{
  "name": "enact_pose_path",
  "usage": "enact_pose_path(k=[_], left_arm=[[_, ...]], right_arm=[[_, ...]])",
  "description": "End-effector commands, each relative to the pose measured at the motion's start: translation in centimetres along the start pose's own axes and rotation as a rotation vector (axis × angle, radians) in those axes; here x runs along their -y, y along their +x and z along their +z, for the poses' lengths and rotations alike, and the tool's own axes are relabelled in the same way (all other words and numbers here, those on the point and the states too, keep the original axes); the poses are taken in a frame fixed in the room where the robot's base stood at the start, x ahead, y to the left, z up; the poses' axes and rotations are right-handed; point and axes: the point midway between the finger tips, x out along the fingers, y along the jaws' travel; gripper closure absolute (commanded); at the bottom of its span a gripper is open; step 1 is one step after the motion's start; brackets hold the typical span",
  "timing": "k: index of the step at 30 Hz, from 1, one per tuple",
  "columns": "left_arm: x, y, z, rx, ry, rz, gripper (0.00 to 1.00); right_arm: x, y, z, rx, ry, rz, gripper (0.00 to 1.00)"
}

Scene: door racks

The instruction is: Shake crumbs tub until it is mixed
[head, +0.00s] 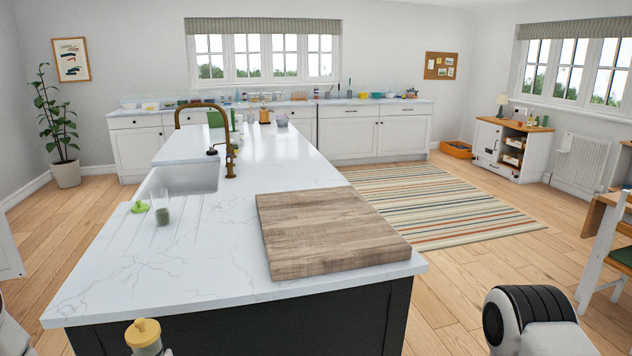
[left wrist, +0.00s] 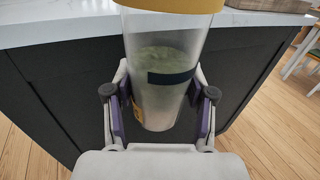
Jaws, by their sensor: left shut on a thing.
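The crumbs tub (head: 145,338) is a clear container with a yellow lid, at the bottom edge of the head view. In the left wrist view the tub (left wrist: 165,85) stands roughly upright, with pale greenish contents inside and a dark band on its side. My left gripper (left wrist: 160,108) is shut on the tub, with a finger on each side of it. The tub is held in front of the island's dark side panel. My right gripper is not in view; only a part of my right arm shows at the lower right.
The island's marble worktop (head: 120,270) lies just beyond the tub. A wooden board (head: 325,235) covers its front right. A clear cup with green contents (head: 161,212) and a green lid (head: 139,207) are near the sink (head: 185,177). A striped rug (head: 440,205) lies beyond.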

Motion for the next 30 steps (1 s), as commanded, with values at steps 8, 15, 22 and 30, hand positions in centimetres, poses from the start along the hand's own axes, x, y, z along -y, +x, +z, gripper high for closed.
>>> enact_pose_path(k=[8,15,22,30], left_arm=[[11.9,-5.8,-5.8,-0.021,-0.001,-0.517,0.86],[16.8,-8.7,-1.1,-0.022,0.004,-0.781,0.86],[17.2,-9.2,-2.3,-0.036,0.002,-0.805,0.86],[17.2,-9.1,-2.2,-0.034,0.002,-0.803,0.86]], right_arm=[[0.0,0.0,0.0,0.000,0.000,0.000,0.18],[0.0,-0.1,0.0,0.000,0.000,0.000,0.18],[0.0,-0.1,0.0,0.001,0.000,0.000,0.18],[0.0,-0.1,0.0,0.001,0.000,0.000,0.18]])
